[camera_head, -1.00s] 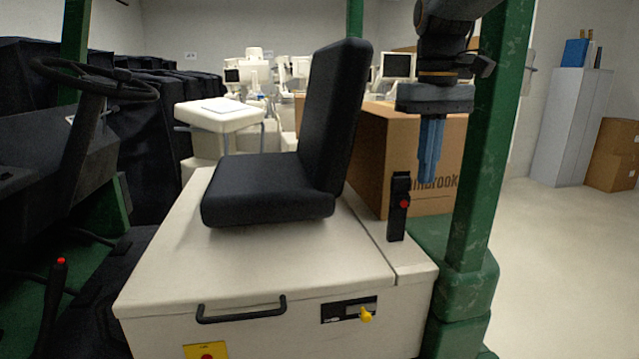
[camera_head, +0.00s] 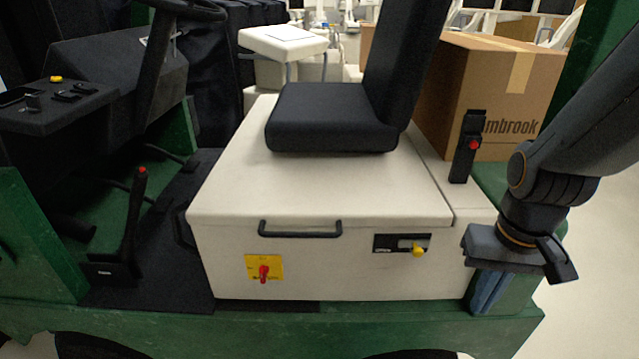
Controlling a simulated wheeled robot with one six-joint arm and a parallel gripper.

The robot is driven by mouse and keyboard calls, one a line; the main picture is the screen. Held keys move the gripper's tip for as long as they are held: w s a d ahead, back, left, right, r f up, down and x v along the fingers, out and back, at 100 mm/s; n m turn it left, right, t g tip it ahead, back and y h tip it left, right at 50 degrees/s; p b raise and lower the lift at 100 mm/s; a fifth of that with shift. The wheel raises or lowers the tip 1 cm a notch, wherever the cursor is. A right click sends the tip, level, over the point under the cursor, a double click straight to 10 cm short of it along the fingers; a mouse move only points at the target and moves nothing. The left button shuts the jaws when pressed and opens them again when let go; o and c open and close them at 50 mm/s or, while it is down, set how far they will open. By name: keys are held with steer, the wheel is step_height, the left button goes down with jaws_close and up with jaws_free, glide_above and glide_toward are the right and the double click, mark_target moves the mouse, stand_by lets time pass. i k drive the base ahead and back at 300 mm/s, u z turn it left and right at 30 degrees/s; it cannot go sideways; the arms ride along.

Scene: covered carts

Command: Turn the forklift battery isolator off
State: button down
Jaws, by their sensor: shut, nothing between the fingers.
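A red rotary knob (camera_head: 264,273) on a yellow plate (camera_head: 251,262) is on the front face of the white seat box (camera_head: 330,270), low and left; it looks like the battery isolator. Its handle appears roughly upright; the plate's lettering is too small to read. A yellow lever (camera_head: 418,250) sticks out of a black panel (camera_head: 386,243) on the right of the same face. My gripper (camera_head: 484,305) is at the box's right front corner, blue fingers pointing down, shut and empty. It is well right of the red knob and apart from it.
A black grab handle (camera_head: 300,234) sits above the red knob. A black seat (camera_head: 335,115) is on the box. Green forklift bodywork (camera_head: 300,320) runs below.

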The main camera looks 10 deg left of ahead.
mark_target(264, 270)
steer(key=u, duration=1.05)
steer(key=k, duration=0.4)
steer(key=u, duration=0.35)
steer(key=i, duration=0.5)
steer(key=u, duration=0.45)
steer(key=k, duration=1.15)
steer(key=z, duration=0.15)
steer(key=i, duration=0.65)
steer(key=z, duration=0.1)
